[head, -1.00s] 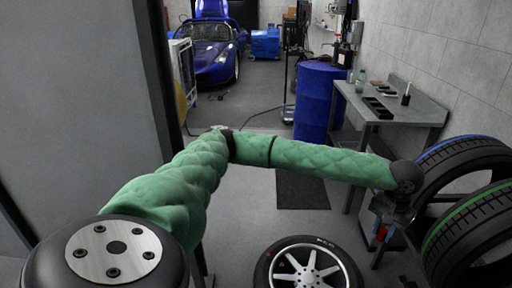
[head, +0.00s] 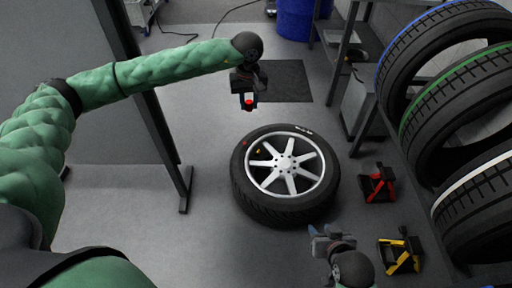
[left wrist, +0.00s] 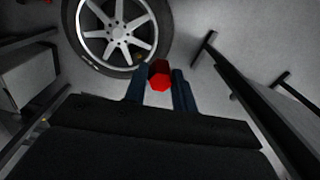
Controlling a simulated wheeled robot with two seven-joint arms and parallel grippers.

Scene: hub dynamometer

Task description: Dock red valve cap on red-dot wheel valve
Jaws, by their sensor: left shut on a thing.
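My left gripper (head: 248,103) is shut on the red valve cap (head: 249,102), in the air beyond and left of the wheel. In the left wrist view the cap (left wrist: 160,76) sits between the blue fingers, its red end facing the camera. The wheel (head: 285,174) lies flat on the floor, with a black tyre and silver spokes. A small red mark shows on its upper left sidewall, with a yellowish spot inside the rim nearby; the valve itself is too small to make out. My right gripper (head: 319,232) is at the wheel's near right edge, with no object visible in it.
A red-and-black stand (head: 377,184) and a yellow-and-black stand (head: 401,255) are on the floor right of the wheel. Tyres with blue, green and white stripes (head: 452,95) stand racked at the right. A dark mat (head: 281,81) lies beyond the wheel.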

